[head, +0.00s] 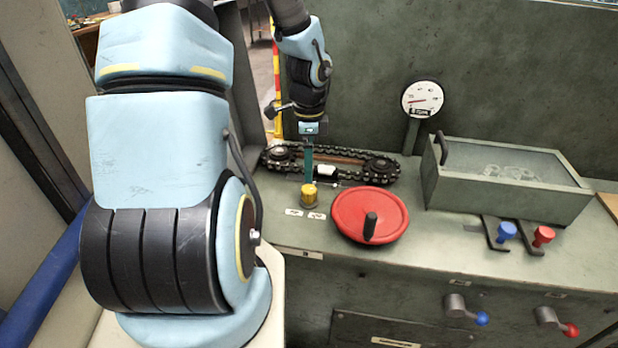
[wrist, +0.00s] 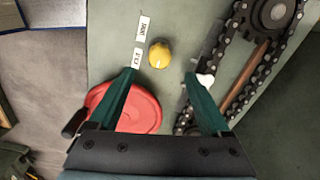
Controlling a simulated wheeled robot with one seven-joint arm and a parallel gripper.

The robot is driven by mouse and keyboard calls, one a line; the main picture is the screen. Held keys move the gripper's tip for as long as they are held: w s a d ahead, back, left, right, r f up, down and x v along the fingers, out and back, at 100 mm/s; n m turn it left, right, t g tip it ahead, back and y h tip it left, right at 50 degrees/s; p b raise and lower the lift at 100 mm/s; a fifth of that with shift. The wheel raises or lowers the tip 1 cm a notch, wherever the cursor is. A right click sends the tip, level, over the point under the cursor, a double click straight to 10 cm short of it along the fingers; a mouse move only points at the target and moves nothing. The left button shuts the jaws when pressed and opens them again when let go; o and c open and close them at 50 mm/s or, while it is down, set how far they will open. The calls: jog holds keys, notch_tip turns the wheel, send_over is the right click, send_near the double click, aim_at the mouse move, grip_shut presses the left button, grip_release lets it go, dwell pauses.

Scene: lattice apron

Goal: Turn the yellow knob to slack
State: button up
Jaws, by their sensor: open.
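The yellow knob (head: 309,195) stands on the grey-green bench top, left of the red handwheel. It also shows in the wrist view (wrist: 160,54), just beyond and between my fingertips, with a pale mark on its top. Two small white labels (head: 305,214) lie in front of it; in the wrist view they sit to its left (wrist: 141,40), their lettering too small to read surely. My gripper (wrist: 161,76) is open and empty, pointing down above the bench. In the head view its green finger (head: 309,165) is just above the knob. I see no contact with the knob.
The red handwheel (head: 370,214) with a black handle stands close right of the knob. A chain on sprockets (head: 376,169) runs behind it. A gauge (head: 422,99), a lidded box (head: 510,186), and blue (head: 507,231) and red levers (head: 543,236) are farther right.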

notch_tip(320, 180, up, 4)
jog(key=shift+f, duration=0.15)
dwell(0.3)
jog(key=s+a+r+n, duration=0.3)
jog(key=s+a+n, duration=0.1)
jog(key=n, duration=0.5)
jog(key=s+a+r+n+t, duration=0.1)
jog(key=s+a+r+n, duration=0.3)
jog(key=a+n, duration=0.2)
jog(key=n, duration=0.2)
jog(key=shift+s+n+t, duration=0.3)
jog(key=shift+s+n, duration=0.1)
